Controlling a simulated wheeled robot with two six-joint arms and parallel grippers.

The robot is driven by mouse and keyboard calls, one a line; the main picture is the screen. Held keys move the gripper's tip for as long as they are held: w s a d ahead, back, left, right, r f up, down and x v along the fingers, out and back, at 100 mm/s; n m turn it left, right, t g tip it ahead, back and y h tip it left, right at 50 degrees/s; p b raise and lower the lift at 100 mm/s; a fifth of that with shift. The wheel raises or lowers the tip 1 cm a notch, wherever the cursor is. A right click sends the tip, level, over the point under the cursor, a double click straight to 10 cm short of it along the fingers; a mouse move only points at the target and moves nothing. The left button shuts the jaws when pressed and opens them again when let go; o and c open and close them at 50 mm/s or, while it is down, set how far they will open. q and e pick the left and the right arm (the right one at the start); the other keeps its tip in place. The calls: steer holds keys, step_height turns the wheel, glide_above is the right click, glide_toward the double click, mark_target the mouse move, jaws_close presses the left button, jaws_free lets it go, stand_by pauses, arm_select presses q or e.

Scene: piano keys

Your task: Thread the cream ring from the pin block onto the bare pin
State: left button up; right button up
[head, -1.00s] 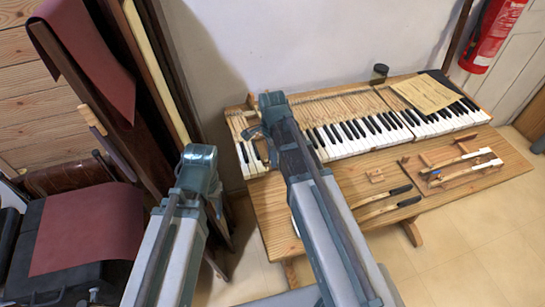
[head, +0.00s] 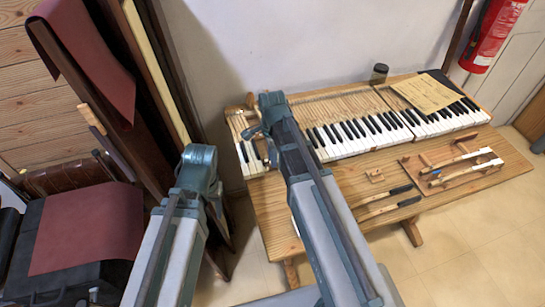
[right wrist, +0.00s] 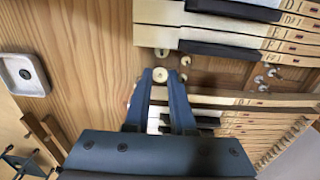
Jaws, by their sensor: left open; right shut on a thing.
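My right gripper (right wrist: 160,78) is above the gap in the keyboard. Its fingers are closed on a small cream ring (right wrist: 160,74), seen between the tips in the right wrist view. Small pale round pieces lie just beyond and beside the tips, one of them at the right finger (right wrist: 185,61). I cannot make out which pin is bare; the ring and fingers may hide it. A small wooden block (head: 375,174), perhaps the pin block, sits on the table. My left gripper (head: 217,203) hangs left of the table, mostly hidden by its wrist.
The keyboard (head: 350,133) runs along the back of the wooden table (head: 445,190). A metal dish (right wrist: 24,74) is left of the right gripper. Leaning boards stand at left.

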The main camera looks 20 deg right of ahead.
steer(key=shift+f+b, duration=1.05)
steer(key=shift+f, duration=0.05)
stand_by(0.4)
steer(key=o, duration=0.3)
stand_by(0.4)
steer(key=shift+r, duration=0.2)
steer(key=shift+r+p, duration=0.95)
steer(key=shift+p, duration=0.2)
